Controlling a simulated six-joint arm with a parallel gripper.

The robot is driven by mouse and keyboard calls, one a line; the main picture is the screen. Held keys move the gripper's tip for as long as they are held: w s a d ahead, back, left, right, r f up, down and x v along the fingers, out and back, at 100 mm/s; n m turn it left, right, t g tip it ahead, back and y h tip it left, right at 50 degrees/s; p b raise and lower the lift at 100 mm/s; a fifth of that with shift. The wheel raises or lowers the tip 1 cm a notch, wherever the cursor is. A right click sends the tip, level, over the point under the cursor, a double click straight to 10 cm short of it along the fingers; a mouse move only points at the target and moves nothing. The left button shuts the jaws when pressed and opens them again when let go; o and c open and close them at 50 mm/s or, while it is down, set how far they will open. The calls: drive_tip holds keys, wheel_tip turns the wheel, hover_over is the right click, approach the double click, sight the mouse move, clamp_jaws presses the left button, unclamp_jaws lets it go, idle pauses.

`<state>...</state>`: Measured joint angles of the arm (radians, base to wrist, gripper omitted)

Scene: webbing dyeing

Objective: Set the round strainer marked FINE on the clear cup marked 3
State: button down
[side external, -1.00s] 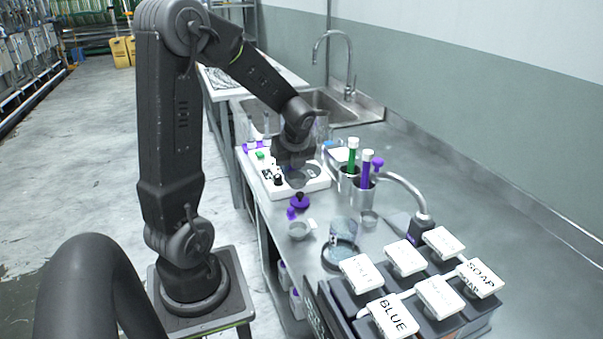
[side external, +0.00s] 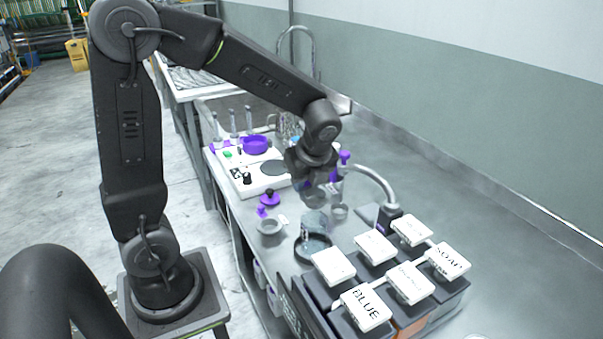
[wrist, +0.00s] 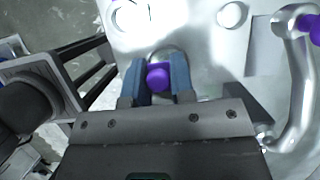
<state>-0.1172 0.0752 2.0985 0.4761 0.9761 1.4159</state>
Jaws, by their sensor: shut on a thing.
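My gripper (side external: 318,200) is shut on a purple knob or grip (wrist: 158,77). It appears to belong to the round strainer; a greyish rounded rim (wrist: 168,52) shows just beyond it. No FINE mark can be read. In the side view the fingers and most of the held thing are dark and hard to make out. A clear cup (side external: 314,224) stands in a dark round base on the steel bench. My gripper is above and close to this cup; I cannot tell the gap. No number 3 can be read on it.
A small grey bowl (side external: 269,227) and a black-knobbed purple piece (side external: 269,199) lie left of the cup. A small metal cup (side external: 340,211) and a curved pipe (side external: 375,180) are to its right. White labelled blocks (side external: 365,306) stand in front. A purple pan (side external: 256,145) is behind.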

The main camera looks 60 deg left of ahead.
wheel_tip(320, 180, down, 6)
idle(0.7)
idle(0.4)
drive_tip(key=shift+c, duration=2.1)
unclamp_jaws()
drive_tip(key=shift+r, duration=0.1)
drive_tip(key=shift+r, duration=3.4)
